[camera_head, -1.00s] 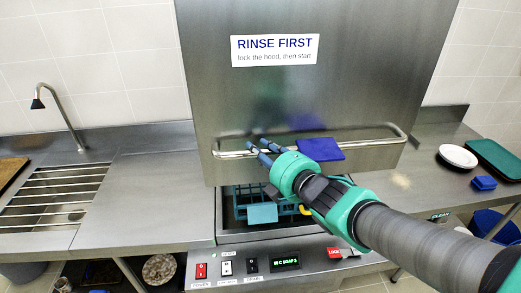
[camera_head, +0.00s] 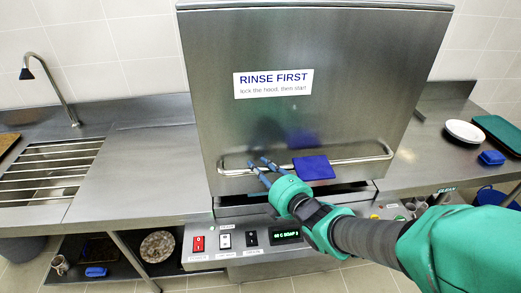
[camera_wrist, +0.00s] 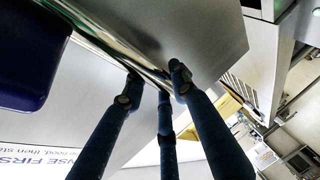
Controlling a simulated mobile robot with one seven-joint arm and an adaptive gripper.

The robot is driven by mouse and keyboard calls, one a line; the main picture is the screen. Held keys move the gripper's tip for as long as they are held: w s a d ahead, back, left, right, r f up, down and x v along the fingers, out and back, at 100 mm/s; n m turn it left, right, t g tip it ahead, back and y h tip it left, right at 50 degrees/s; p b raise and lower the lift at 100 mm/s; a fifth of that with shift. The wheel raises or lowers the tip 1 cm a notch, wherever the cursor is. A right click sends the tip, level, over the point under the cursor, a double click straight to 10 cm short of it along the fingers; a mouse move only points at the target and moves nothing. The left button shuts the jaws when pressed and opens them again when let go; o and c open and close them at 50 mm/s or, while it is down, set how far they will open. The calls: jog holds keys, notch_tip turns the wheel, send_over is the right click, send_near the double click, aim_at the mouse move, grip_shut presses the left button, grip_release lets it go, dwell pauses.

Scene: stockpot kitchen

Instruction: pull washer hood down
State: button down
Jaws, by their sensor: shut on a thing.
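The washer hood (camera_head: 330,90) is a large steel box with a "RINSE FIRST" sign (camera_head: 273,83). A steel handle bar (camera_head: 365,157) runs across the hood's lower front. My gripper (camera_head: 262,164) is shut on the bar, left of a blue cloth (camera_head: 313,167) hanging on it. In the wrist view, my gripper's fingers (camera_wrist: 155,82) close around the bar, and the blue cloth (camera_wrist: 30,50) is at the upper left.
The control panel (camera_head: 245,240) with switches and a green display is below the hood. A slatted sink (camera_head: 50,170) and tap (camera_head: 50,90) are at the left.

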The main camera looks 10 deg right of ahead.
notch_tip(320, 180, down, 8)
jog(key=shift+s+r, duration=0.1)
jog(key=shift+r, duration=0.1)
jog(key=c, duration=1.6)
grip_release()
jog(key=shift+f, duration=0.2)
jog(key=shift+c, duration=0.2)
jog(key=shift+s, duration=0.15)
jog(key=v, duration=1.1)
jog(key=shift+s+d+r, duration=0.2)
jog(key=shift+r, duration=0.2)
